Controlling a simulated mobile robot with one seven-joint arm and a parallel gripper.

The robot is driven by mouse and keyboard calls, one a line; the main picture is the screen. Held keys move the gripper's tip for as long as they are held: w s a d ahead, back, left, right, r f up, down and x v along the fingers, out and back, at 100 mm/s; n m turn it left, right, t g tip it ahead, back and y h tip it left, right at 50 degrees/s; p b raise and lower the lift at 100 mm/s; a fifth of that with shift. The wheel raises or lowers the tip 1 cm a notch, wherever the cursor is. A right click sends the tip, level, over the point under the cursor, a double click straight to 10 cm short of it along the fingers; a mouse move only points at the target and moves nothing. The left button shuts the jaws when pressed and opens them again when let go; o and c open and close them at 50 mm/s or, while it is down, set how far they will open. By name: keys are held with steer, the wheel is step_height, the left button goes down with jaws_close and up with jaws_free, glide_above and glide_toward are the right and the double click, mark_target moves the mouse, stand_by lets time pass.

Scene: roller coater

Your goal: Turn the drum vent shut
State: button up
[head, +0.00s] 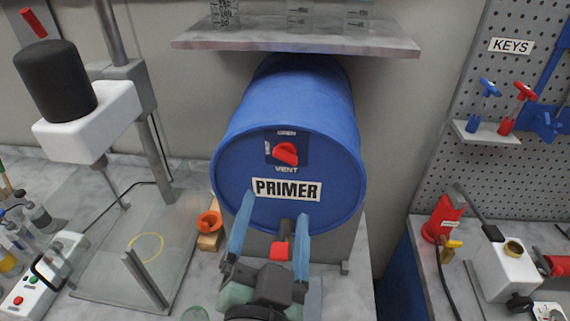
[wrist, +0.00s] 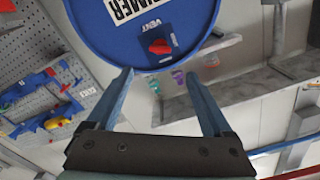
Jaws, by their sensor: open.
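The blue drum (head: 290,105) lies on its side on a stand, its round face toward me, with a PRIMER label. The red vent knob (head: 285,153) sits on a dark square plate above the VENT lettering. Its pointer looks turned at a slant; small labels by it are too small to read. In the wrist view the vent knob (wrist: 160,46) shows beyond my fingertips. My gripper (head: 270,215) is open and empty, its blue fingers in front of the lower drum face, below the knob. A red-handled tap (head: 280,250) at the drum's bottom shows between the fingers.
A shelf (head: 295,42) with glass beakers hangs above the drum. At right are a pegboard (head: 450,130) and a bench with a red can (head: 442,218).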

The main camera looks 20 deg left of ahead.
mark_target(285, 159)
steer(key=b+x, duration=0.1)
steer(key=x, duration=0.9)
steer(key=shift+w, duration=0.25)
steer(key=shift+w+a+f, duration=0.1)
steer(key=shift+w+a, duration=0.15)
steer(key=shift+w, duration=0.45)
jaws_close()
